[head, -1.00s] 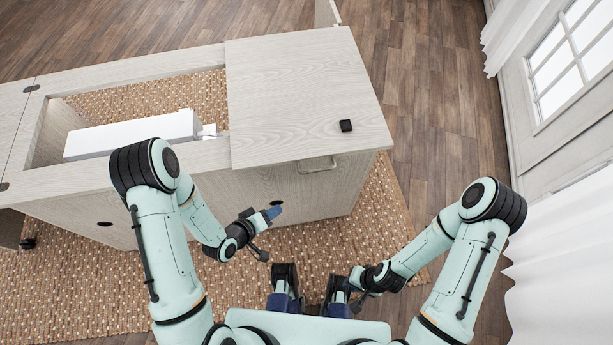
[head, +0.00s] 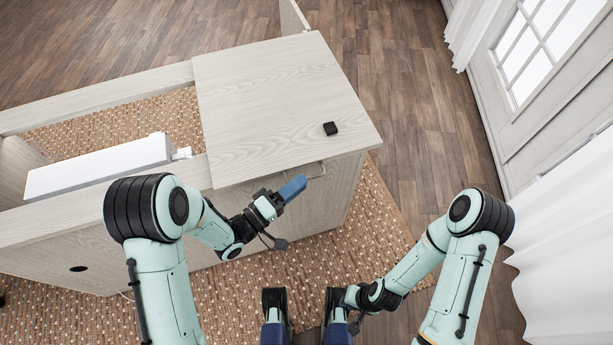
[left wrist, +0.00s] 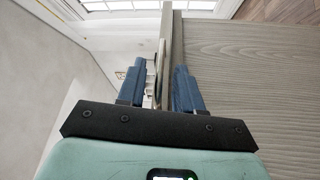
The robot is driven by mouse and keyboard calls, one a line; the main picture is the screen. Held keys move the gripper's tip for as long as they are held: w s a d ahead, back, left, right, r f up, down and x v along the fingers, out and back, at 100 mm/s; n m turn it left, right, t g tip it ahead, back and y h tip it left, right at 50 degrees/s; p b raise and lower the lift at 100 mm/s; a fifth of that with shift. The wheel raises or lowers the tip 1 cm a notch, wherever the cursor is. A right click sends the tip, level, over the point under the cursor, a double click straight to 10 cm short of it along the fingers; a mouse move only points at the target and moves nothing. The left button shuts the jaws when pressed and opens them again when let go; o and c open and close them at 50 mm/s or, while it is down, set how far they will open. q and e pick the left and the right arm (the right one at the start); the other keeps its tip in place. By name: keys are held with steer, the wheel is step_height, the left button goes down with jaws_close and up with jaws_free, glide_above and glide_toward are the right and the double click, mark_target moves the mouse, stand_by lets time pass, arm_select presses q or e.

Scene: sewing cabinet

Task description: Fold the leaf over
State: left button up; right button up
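The pale grey wood leaf (head: 285,95) lies flat over the right part of the sewing cabinet's top. A thin metal handle (head: 316,173) stands out from the cabinet's front below the leaf's near edge. My left gripper (head: 297,186) is just beside this handle. In the left wrist view its blue fingers (left wrist: 157,75) are apart, with the pale handle (left wrist: 161,58) showing between them. The leaf's edge and grained top (left wrist: 255,75) are to the right there. I cannot tell whether the fingers touch anything. My right gripper (head: 350,297) is low near my base; its fingers are unclear.
A white sewing machine (head: 100,167) sits in the cabinet's open well at the left. A woven rug (head: 205,305) lies underneath. Bare floor (head: 420,120) is clear at right, before the curtained door.

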arm_select(q)
steer(key=shift+x, duration=1.8)
steer(key=shift+a, duration=0.1)
